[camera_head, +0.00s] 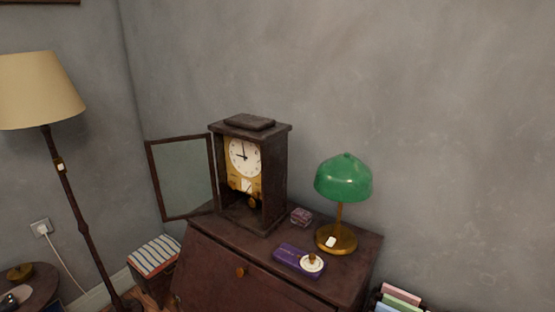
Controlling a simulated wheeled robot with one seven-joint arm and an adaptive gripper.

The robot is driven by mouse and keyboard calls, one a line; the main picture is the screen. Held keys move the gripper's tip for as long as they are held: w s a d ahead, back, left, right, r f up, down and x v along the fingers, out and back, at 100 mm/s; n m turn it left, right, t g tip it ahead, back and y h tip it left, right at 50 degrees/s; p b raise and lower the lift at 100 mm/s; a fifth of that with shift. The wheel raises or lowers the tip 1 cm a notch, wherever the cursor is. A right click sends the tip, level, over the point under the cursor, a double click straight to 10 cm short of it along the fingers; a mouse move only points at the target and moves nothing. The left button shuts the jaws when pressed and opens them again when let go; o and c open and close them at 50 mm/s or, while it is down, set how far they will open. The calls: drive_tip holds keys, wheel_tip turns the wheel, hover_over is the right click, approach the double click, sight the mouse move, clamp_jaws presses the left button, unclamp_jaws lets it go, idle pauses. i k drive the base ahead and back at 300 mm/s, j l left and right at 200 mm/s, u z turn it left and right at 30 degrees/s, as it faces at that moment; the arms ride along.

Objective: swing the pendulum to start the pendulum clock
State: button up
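The pendulum clock (245,157) stands upright on a dark wooden cabinet, with a dark wood case and a white dial. Its glazed door (183,178) is swung wide open to the left. The pendulum (253,202) shows as a small brass bob inside the case, below the dial. The case interior is dark, and I cannot tell whether the bob is moving. My gripper is not in view.
The cabinet (206,259) also bears a green lamp (343,178), a purple box (290,258) with a round white item on it (312,263), and a small box (301,216). A floor lamp (40,90) and striped stool (153,257) stand left.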

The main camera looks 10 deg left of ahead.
sight(251, 202)
drive_tip(key=j, duration=0.5)
drive_tip(key=i+j, duration=0.15)
drive_tip(key=j, duration=0.85)
drive_tip(key=i, duration=0.05)
